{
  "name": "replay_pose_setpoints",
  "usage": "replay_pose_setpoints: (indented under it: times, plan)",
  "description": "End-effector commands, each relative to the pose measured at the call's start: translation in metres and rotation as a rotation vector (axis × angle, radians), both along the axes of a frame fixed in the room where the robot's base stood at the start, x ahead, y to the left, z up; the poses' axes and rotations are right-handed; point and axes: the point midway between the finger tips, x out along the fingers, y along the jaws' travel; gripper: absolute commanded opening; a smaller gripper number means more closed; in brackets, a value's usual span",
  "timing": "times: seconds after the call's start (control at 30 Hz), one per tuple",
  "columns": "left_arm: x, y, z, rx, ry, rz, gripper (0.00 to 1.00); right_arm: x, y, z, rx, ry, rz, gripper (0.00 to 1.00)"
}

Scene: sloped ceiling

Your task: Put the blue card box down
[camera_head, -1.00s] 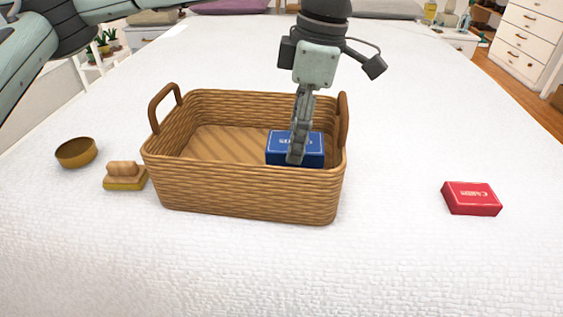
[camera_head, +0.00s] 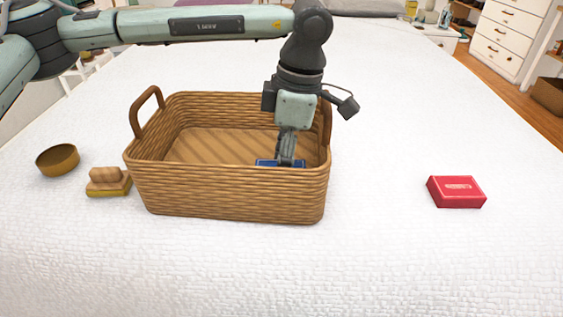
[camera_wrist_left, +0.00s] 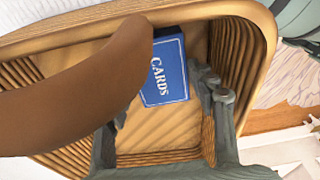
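The blue card box (camera_head: 266,162) is inside the wicker basket (camera_head: 230,192), near its right end. In the head view only a strip of its top shows above the front wall. In the left wrist view the box (camera_wrist_left: 166,72) lies over the basket floor, partly hidden by the brown handle. My left gripper (camera_head: 287,160) points down into the basket at the box. In the left wrist view its fingers (camera_wrist_left: 160,95) are spread, with a gap between the box and the left finger. My right gripper is not in view.
The basket stands on a white quilted bed (camera_head: 400,260). Its handles (camera_head: 146,110) rise at both ends. A round brown bowl (camera_head: 57,161) and a wooden brush (camera_head: 108,182) lie to its left. A red card box (camera_head: 457,191) lies to its right, with clear bed between.

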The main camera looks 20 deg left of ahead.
Motion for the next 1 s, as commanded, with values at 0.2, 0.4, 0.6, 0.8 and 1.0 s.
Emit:
replay_pose_setpoints:
  times: [0.2, 0.4, 0.6, 0.8, 1.0]
  plan:
    - [0.0, 0.0, 0.0, 0.0, 0.0, 0.0, 0.63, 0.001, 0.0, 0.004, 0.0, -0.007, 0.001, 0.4]
    - [0.0, 0.0, 0.004, 0.0, 0.0, 0.0, 0.63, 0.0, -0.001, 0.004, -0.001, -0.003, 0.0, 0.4]
    - [0.002, -0.005, 0.035, -0.002, -0.004, 0.0, 0.63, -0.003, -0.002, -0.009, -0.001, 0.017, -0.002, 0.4]
    - [0.004, -0.012, 0.079, -0.001, -0.002, -0.001, 0.63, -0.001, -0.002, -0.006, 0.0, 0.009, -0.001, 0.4]
    - [0.005, -0.016, 0.11, 0.0, -0.001, -0.002, 0.63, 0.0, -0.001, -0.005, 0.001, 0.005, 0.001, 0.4]
